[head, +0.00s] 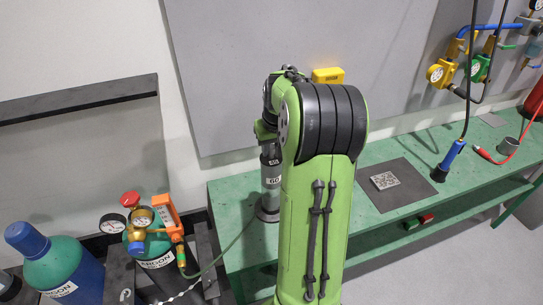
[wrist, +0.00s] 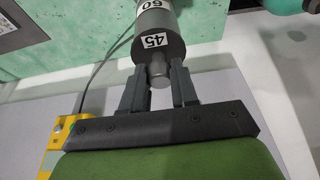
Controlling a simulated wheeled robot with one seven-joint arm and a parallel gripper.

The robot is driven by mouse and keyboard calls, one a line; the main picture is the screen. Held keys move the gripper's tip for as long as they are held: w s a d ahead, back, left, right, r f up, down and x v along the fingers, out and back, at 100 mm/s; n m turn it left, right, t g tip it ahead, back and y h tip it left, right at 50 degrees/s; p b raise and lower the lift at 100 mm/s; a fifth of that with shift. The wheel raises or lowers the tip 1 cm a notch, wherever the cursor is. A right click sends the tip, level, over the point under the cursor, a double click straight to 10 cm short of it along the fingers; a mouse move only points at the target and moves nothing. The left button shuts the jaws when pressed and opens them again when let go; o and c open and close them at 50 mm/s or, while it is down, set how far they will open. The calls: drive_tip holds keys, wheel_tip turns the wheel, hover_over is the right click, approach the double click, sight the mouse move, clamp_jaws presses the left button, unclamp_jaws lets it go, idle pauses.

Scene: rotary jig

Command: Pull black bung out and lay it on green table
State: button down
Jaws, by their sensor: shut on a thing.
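In the wrist view my gripper (wrist: 160,80) has its two dark fingers on either side of a short dark grey stub, the black bung (wrist: 158,74). It is shut on the bung. The stub is at the near end of a dark cylinder of the rotary jig (wrist: 157,22), marked 45 and 60; whether it is still seated cannot be told. In the head view the jig (head: 271,170) stands upright on the green table (head: 232,212), partly behind my green arm. The gripper and bung are hidden there.
A dark mat (head: 396,202) with a printed code lies right of my arm. A blue-handled probe (head: 450,160) and red clip (head: 488,155) lie farther right. Gas cylinders (head: 70,262) stand at left. A thin cable runs left of the jig. Bare table shows around the mat.

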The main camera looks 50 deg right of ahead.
sight(272, 147)
idle(0.4)
drive_tip(key=shift+r+p, duration=3)
drive_tip(key=shift+r, duration=0.7)
